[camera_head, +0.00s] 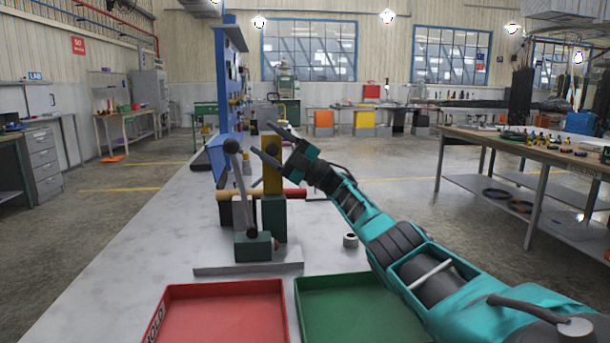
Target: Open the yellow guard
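The yellow guard (271,178) is a narrow upright plate on the green bench device (273,220), in the middle of the head view. My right gripper (261,140) comes in from the right at the height of the guard's upper part. Its two dark fingers are spread apart and point left, with nothing seen between them. The lower finger overlaps the guard's upper part in the picture; I cannot tell whether they touch. My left gripper is not in view.
A grey lever with a black knob (232,146) stands left of the guard. A rod with a red end (296,193) crosses the device. A red tray (225,315) and a green tray (355,312) lie in front. A blue tool panel (226,90) rises behind.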

